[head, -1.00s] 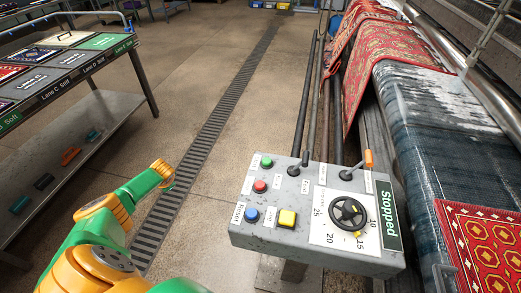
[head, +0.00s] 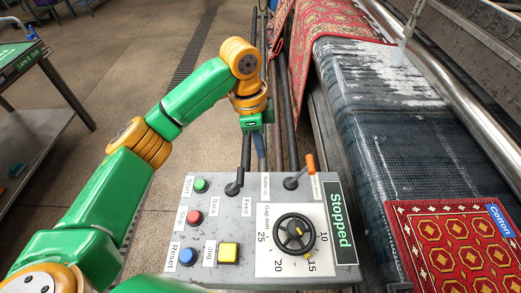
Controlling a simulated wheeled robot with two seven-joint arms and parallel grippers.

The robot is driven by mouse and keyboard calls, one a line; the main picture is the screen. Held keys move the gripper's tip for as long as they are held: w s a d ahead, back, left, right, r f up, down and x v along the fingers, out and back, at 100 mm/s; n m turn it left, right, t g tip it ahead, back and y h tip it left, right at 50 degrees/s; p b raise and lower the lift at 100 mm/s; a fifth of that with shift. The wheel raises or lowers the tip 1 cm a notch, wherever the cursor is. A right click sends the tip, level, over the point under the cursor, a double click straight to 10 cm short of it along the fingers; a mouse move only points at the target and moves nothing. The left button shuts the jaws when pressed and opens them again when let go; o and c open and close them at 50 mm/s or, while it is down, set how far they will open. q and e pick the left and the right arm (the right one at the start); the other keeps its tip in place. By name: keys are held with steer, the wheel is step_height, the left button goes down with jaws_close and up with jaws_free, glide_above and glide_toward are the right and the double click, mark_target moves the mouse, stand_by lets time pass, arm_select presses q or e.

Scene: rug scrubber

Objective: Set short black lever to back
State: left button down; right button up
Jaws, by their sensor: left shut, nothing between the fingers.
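The short black lever (head: 235,183) stands at the back left edge of the grey control panel (head: 345,272). Its handle leans up and slightly right in the head view; I cannot tell which setting that is. My left gripper (head: 258,148) hangs pointing down just beyond the panel's back edge, above and slightly right of the lever in the picture. It is shut and empty, and appears apart from the lever. Its fingers are small and hard to separate from the pipes behind. My right gripper is not in view.
The panel also has a green button (head: 200,185), a red button (head: 195,217), a blue button (head: 187,256), a yellow button (head: 228,252) and a black handwheel (head: 294,234). Rugs lie to the right.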

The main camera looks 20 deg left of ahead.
mark_target(237, 183)
arm_select(q)
steer(key=f, duration=0.3)
steer(key=d+f, duration=0.1)
steer(key=f, duration=0.2)
steer(key=s+f, duration=0.1)
steer(key=f, duration=0.1)
steer(key=shift+d+f+p, duration=0.15)
steer(key=shift+f+p, duration=0.25)
steer(key=a+p, duration=0.2)
steer(key=a, duration=0.1)
steer(key=shift+s+r, duration=0.15)
steer(key=shift+s, duration=0.2)
steer(key=shift+s+a, duration=0.15)
steer(key=shift+a, duration=0.3)
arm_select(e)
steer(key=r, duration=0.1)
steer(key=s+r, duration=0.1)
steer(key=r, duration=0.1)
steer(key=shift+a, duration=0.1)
arm_select(q)
steer(key=shift+d, duration=0.1)
steer(key=shift+s+a+r+h+p, duration=0.1)
steer(key=shift+a+r+h+p, duration=0.05)
steer(key=shift+a+h+p, duration=0.2)
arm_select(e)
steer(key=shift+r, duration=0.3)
